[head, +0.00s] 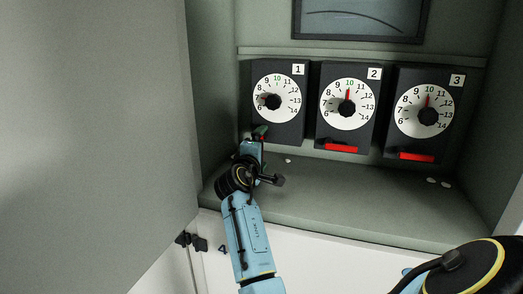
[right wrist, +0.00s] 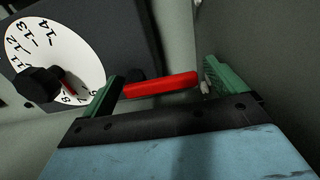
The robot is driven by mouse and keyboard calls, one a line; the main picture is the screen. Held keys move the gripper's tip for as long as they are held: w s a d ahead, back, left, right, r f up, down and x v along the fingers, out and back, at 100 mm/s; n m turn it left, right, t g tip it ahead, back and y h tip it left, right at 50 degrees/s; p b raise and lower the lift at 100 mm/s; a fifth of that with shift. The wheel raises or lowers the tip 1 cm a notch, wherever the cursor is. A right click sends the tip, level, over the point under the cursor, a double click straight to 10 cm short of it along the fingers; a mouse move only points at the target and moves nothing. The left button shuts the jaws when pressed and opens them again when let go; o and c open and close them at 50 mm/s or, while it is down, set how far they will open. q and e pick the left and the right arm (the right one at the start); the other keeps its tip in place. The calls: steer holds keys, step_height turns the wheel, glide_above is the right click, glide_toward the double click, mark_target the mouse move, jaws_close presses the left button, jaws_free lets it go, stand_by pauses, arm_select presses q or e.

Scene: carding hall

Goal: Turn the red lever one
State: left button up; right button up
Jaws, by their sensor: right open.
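The red lever one (right wrist: 160,86) lies between the two green fingers of my right gripper (head: 259,134) in the right wrist view. The jaws are open, and I cannot tell whether either finger touches the lever. In the head view the lever is almost wholly hidden by the gripper, below the dial marked 1 (head: 287,100). That dial's red pointer stands near 7 to 8; the dial also shows in the right wrist view (right wrist: 68,45). My left gripper is not in view.
To the right are dial 2 (head: 366,112) and dial 3 (head: 411,122), each with a red lever below, (head: 341,148) and (head: 417,156). The cabinet's left wall (head: 207,90) is close to my gripper. The ledge (head: 350,195) is mostly clear, with several small pale bits.

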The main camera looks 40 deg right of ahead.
steer(key=b+v, duration=0.1)
steer(key=v, duration=1.2)
steer(key=shift+a, duration=0.15)
